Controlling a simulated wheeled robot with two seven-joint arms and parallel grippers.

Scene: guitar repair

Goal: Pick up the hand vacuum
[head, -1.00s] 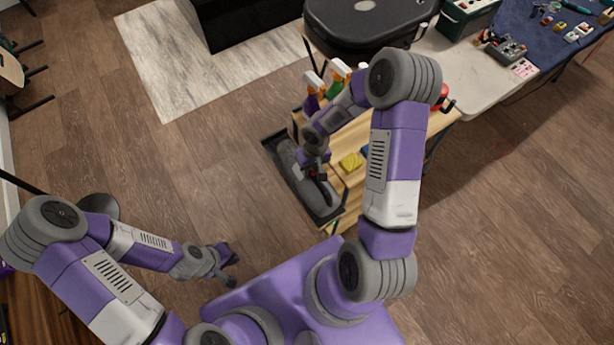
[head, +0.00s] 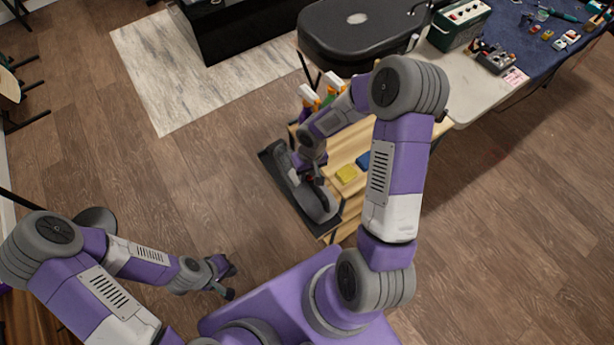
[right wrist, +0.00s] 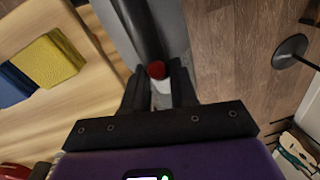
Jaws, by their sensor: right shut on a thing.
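The grey hand vacuum (head: 321,207) lies lengthwise at a long black tray (head: 273,158) beside the wooden cart. I cannot tell whether it touches the tray. My right gripper (head: 312,180) is shut on the vacuum's handle from above. In the right wrist view the dark handle with a red button (right wrist: 156,70) sits between the two black fingers of my right gripper (right wrist: 160,92). My right forearm covers part of the vacuum's surroundings. My left gripper (head: 230,281) is open and empty, low at the left, away from the vacuum.
The wooden cart (head: 350,150) holds a yellow sponge (head: 346,174), a blue one (head: 363,160) and spray bottles (head: 308,95), close to my right arm. A black case (head: 365,35) and a worktable (head: 460,85) stand behind. The floor left of the tray is clear.

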